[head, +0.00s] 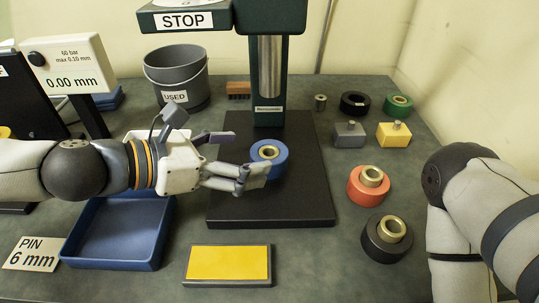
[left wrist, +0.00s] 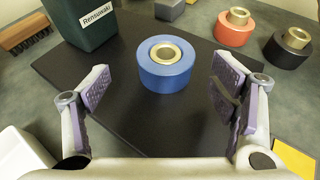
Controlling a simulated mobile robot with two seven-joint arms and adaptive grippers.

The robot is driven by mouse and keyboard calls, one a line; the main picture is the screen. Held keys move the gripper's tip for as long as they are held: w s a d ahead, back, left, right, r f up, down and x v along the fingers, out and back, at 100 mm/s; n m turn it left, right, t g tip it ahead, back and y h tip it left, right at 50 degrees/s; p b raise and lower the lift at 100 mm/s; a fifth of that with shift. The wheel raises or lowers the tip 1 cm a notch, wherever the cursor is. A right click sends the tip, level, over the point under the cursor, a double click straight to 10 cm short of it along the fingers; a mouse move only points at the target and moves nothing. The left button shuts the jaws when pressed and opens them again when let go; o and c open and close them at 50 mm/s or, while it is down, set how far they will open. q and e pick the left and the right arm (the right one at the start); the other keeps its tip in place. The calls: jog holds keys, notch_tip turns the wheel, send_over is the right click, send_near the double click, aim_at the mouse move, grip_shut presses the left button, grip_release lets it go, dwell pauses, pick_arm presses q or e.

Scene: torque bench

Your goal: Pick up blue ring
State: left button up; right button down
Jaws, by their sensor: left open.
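The blue ring (head: 270,158) sits on the black base plate (head: 300,205) of the press, around a brass-coloured bushing (head: 269,152). In the left wrist view the blue ring (left wrist: 166,66) stands ahead, between the two finger pads and beyond them. My left gripper (head: 238,157) is open and empty, just left of the ring in the head view, with one finger partly in front of the ring's lower left edge. My right arm shows at the right edge, but its gripper is out of view.
The press column (head: 267,85) rises behind the ring. A red ring (head: 367,191) and a dark ring (head: 380,247) stand to the right. A blue tray (head: 115,264) and a yellow pad (head: 229,263) lie in front. A grey bucket (head: 180,88) stands at the back.

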aim_at(267, 152)
pick_arm(q)
jog(key=x, duration=0.5)
jog(key=shift+d+f, duration=0.15)
jog(key=shift+d, duration=0.4)
jog(key=c, duration=1.8)
jog(key=shift+r, duration=0.2)
grip_shut()
